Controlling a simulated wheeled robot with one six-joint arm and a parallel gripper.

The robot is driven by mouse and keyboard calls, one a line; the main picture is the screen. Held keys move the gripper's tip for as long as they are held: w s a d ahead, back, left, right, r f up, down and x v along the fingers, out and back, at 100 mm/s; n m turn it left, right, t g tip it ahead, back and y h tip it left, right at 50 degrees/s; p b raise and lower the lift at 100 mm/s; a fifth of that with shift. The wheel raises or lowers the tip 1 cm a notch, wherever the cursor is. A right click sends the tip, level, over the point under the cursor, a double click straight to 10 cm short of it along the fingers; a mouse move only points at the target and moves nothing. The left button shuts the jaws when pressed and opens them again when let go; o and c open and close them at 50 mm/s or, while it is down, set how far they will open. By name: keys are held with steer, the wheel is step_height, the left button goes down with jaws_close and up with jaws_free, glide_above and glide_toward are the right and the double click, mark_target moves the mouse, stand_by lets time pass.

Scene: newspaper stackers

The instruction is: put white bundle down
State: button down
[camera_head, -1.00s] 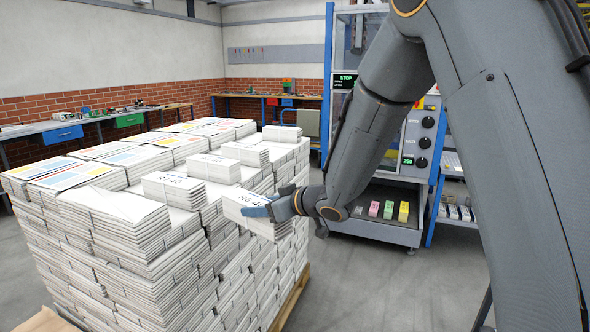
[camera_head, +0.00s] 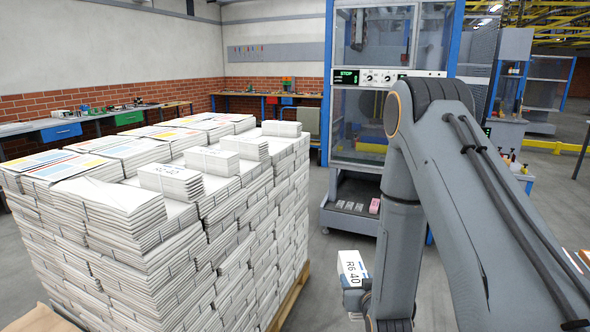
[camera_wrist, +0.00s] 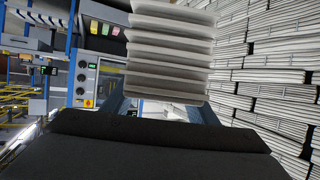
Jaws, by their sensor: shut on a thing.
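The white bundle (camera_head: 352,268), marked "R6 40", is in my gripper (camera_head: 357,284) at the lower middle of the head view. It hangs in the air to the right of the big stack, apart from it. In the wrist view the bundle (camera_wrist: 170,50) shows as several layered folded papers between the two blue-grey fingers. My gripper (camera_wrist: 162,108) is shut on it. My forearm hides part of the gripper in the head view.
A large stack of white bundles (camera_head: 150,255) stands on a wooden pallet (camera_head: 292,296) at the left, with loose bundles on top. A blue-framed machine (camera_head: 352,180) with a low shelf stands behind my arm. Benches (camera_head: 90,120) line the back wall. Grey floor between stack and machine is free.

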steer(key=s+d+f, duration=0.1)
steer(key=s+f, duration=0.3)
steer(key=s, duration=0.7)
steer(key=shift+f, duration=0.3)
steer(key=shift+s, duration=0.1)
stand_by(0.8)
